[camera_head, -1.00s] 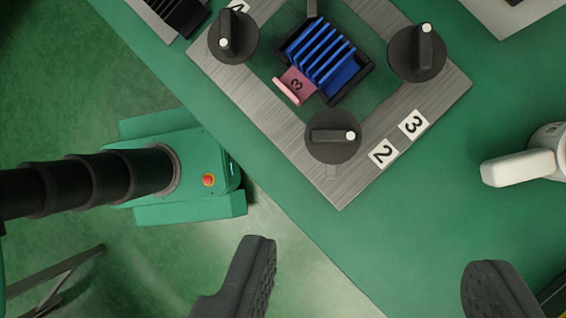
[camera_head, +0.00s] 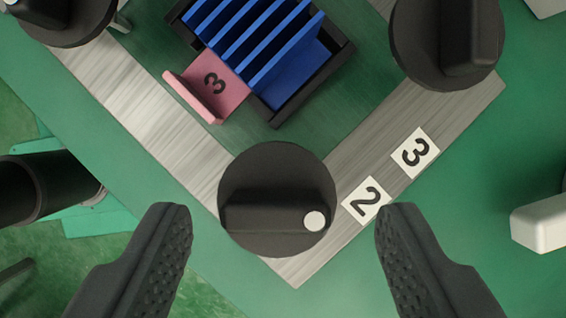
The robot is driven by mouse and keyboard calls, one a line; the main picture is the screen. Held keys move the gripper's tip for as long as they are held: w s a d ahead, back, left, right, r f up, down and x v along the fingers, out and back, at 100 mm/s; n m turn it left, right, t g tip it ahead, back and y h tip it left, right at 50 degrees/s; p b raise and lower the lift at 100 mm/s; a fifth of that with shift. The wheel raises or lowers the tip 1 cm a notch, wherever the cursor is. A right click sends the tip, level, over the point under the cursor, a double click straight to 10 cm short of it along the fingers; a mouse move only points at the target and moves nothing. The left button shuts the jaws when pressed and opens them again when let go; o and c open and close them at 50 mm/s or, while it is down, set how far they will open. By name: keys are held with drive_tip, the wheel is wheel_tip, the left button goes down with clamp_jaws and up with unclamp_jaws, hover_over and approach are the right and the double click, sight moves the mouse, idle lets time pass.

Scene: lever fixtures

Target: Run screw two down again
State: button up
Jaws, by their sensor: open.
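A black round knob (camera_head: 277,165) with a raised bar handle and a white dot at the bar's right end sits at the near corner of a grey metal frame (camera_head: 110,85). A white label "2" (camera_head: 366,201) lies just right of it. The knob's bar lies roughly level in the picture. My gripper (camera_head: 284,215) is open, with one finger left and one right of the knob. Both fingers are apart from it and hold nothing.
A second black knob (camera_head: 425,45) is at upper right, with label "3" (camera_head: 415,152) below it. Another knob (camera_head: 75,20) is at upper left. Between them are blue fins (camera_head: 255,40) and a pink tab (camera_head: 212,88) marked 3. A white handle (camera_head: 540,222) is at right.

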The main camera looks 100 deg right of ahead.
drive_tip(key=shift+x, duration=0.75)
